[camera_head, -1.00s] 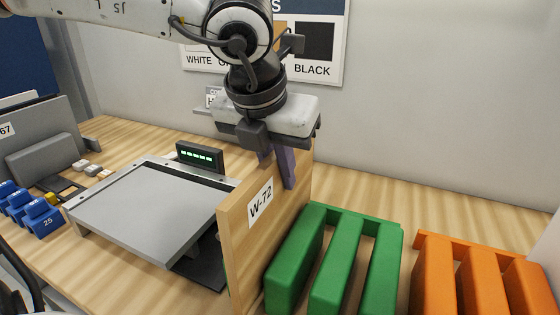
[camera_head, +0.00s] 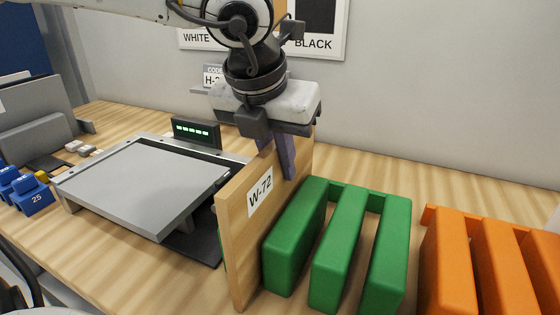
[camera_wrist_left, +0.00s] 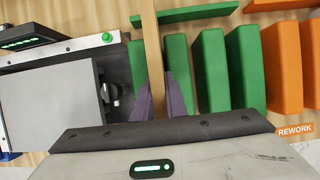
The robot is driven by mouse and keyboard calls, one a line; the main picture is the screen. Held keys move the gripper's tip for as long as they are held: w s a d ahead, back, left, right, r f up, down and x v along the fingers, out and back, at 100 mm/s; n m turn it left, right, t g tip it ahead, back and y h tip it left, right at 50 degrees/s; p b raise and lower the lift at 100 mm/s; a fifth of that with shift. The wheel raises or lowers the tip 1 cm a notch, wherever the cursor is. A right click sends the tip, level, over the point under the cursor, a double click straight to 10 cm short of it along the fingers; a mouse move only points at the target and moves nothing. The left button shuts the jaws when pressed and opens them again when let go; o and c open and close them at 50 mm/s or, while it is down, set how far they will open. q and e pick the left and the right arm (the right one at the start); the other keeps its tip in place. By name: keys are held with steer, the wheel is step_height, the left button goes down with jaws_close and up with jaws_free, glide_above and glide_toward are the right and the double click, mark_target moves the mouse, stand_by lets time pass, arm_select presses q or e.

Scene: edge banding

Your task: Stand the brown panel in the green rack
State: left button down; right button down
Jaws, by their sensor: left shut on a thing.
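The brown panel (camera_head: 238,240), a wood-coloured board labelled W-72, stands upright on edge. My left gripper (camera_head: 279,160) is shut on its upper edge from above, with a purple finger on either side; the grip also shows in the left wrist view (camera_wrist_left: 158,95). The green rack (camera_head: 338,250) has several upright bars with slots between them. In the left wrist view the panel (camera_wrist_left: 152,50) lines up with the slot between the rack's two leftmost bars. The panel mostly hides the leftmost bar in the head view. I cannot tell how deep its lower edge sits. My right gripper is not in view.
An orange rack (camera_head: 470,260) stands right of the green one. A grey flat-topped device (camera_head: 145,185) with a green-lit display (camera_head: 196,132) stands left of the panel. Blue numbered blocks (camera_head: 33,197) sit at far left. A wall is behind; the wooden table between is clear.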

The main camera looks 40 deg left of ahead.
arm_select(q)
steer(key=shift+r, duration=0.1)
steer(key=c, duration=1.7)
jaws_free()
steer(key=shift+r+p, duration=1.75)
steer(key=shift+r, duration=1.7)
